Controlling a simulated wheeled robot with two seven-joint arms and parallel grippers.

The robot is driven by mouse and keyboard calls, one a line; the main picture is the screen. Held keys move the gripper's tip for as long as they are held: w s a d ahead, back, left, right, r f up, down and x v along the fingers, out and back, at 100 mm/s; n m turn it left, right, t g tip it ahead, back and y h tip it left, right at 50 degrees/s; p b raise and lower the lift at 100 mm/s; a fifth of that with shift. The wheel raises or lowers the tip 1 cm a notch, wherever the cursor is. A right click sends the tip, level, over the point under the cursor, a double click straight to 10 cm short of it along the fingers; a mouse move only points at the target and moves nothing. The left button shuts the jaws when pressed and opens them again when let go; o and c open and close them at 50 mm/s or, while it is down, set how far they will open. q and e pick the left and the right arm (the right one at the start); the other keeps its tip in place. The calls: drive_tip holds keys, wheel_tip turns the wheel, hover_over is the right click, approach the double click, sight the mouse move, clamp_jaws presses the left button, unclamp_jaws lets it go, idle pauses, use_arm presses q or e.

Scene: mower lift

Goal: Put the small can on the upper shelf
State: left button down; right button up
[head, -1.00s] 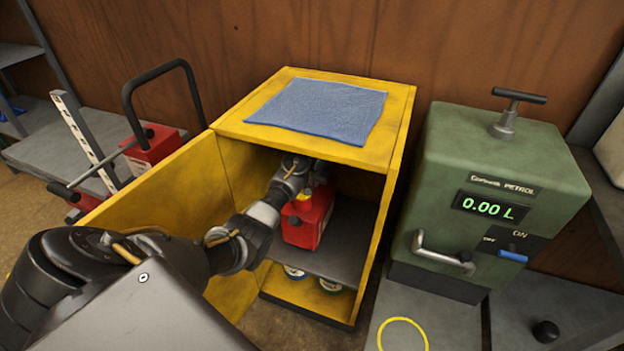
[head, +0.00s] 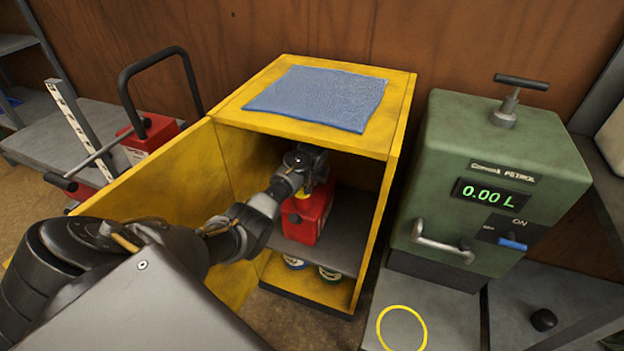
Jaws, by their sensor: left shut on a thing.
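The small red can (head: 309,219) is inside the open yellow cabinet (head: 398,125), at the dark grey upper shelf (head: 341,246). It looks upright, with a yellow part near its top. Its base appears to be at the shelf surface, but I cannot tell whether it rests on it. My left gripper (head: 311,180) reaches in from the left and is shut on the can's top; its fingers are mostly hidden under the cabinet roof and behind my wrist. My right gripper is not in view.
The cabinet's yellow door (head: 160,205) stands open on the left, beside my arm. Round tins (head: 329,274) sit on the lower level. A blue cloth (head: 318,97) covers part of the cabinet top. A green petrol pump (head: 490,190) stands right, with a yellow ring (head: 402,327) before it.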

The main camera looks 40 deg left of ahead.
use_arm(q)
drive_tip(key=shift+w, duration=0.1)
drive_tip(key=c, duration=1.6)
unclamp_jaws()
drive_tip(key=shift+c, duration=0.2)
drive_tip(key=shift+o, duration=1.4)
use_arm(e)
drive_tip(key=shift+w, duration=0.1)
